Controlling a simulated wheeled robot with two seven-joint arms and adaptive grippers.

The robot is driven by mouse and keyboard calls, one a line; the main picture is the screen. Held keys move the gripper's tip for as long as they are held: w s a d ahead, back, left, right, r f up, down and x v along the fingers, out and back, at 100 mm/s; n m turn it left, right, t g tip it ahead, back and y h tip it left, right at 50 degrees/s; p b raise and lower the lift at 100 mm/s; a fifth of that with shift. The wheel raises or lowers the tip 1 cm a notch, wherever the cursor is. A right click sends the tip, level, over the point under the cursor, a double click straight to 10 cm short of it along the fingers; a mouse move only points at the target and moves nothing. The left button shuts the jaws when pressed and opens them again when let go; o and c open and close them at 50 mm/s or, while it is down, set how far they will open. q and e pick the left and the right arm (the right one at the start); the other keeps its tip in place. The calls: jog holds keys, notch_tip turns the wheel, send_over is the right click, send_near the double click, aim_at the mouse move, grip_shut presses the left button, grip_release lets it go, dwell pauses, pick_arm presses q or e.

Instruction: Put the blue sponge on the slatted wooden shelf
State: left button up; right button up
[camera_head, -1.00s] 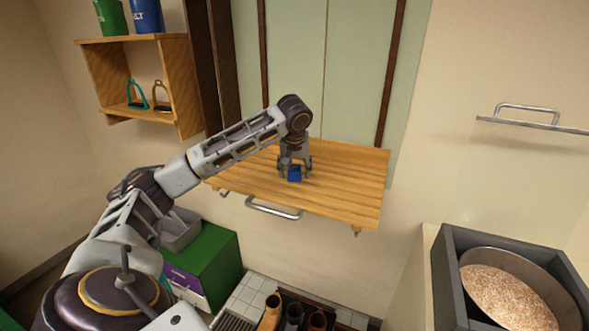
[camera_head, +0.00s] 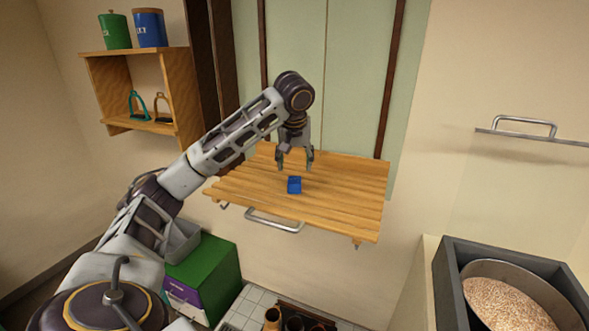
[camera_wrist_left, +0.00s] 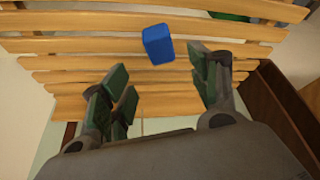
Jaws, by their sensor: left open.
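The blue sponge (camera_head: 294,185) rests on the slatted wooden shelf (camera_head: 345,195), near the middle of its boards. It also shows in the left wrist view (camera_wrist_left: 158,44), lying on the slats beyond the fingertips. My left gripper (camera_head: 295,165) is open and empty above the shelf, just behind and above the sponge, apart from it. In the left wrist view its two fingers (camera_wrist_left: 168,90) are spread wide with nothing between them. My right gripper is not in view.
A metal rail (camera_head: 273,222) runs along the shelf's front edge. A wall box shelf (camera_head: 180,95) with stirrups and canisters hangs at the left. A green box (camera_head: 212,275) stands below. A dark bin (camera_head: 450,290) with a grain-filled pan is at the lower right.

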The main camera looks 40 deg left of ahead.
pick_arm(q)
jog(key=shift+p+v, duration=0.4)
jog(key=shift+v, duration=0.85)
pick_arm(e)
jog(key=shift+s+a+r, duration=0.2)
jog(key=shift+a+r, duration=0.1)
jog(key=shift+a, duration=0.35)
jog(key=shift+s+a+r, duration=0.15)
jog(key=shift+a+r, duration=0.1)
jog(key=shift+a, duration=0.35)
